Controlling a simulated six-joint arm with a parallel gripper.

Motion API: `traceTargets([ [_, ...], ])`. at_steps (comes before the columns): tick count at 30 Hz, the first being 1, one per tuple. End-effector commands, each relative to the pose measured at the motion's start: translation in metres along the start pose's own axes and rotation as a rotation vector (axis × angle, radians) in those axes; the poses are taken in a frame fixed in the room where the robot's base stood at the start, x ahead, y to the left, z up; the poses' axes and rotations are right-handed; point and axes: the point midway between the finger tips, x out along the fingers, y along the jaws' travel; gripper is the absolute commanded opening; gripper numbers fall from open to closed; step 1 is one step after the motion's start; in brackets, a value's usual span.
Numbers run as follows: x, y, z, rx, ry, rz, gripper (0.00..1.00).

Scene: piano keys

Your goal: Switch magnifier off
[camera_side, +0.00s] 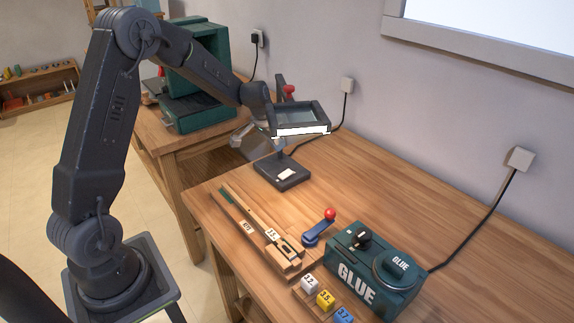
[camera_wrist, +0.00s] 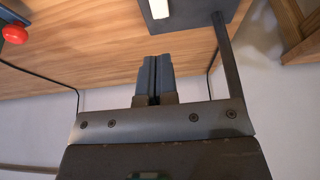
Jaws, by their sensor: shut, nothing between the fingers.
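The magnifier (camera_side: 300,117) stands on the wooden table, with a dark rectangular frame above a dark base (camera_side: 282,173). A bright white strip (camera_side: 302,131) glows along the front edge of its frame. A pale rocker switch (camera_side: 286,174) sits on top of the base; the switch (camera_wrist: 158,9) and base (camera_wrist: 190,10) also show at the top of the wrist view. My gripper (camera_wrist: 153,58) is shut and empty, with its fingertips pointing towards the base and apart from the switch. In the side view the magnifier's head partly hides my gripper.
The magnifier's post (camera_wrist: 222,50) rises close beside my gripper. A blue lever with a red ball (camera_side: 329,214), a wooden slide rail (camera_side: 250,225), a green glue box (camera_side: 372,272) and several numbered cubes (camera_side: 325,299) lie towards the front.

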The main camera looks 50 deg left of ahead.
Motion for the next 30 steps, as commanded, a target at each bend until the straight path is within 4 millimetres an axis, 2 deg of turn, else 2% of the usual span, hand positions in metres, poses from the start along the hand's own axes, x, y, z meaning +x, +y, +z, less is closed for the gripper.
traceTargets([
  [5, 0.009, 0.000, 0.001, 0.000, -0.003, 0.002, 0.00],
  [19, 0.085, 0.001, 0.001, 0.000, -0.004, 0.002, 0.00],
  [24, 0.098, 0.001, 0.001, 0.002, -0.002, 0.000, 0.00],
  [30, 0.100, 0.000, 0.001, 0.002, -0.001, 0.000, 0.00],
])
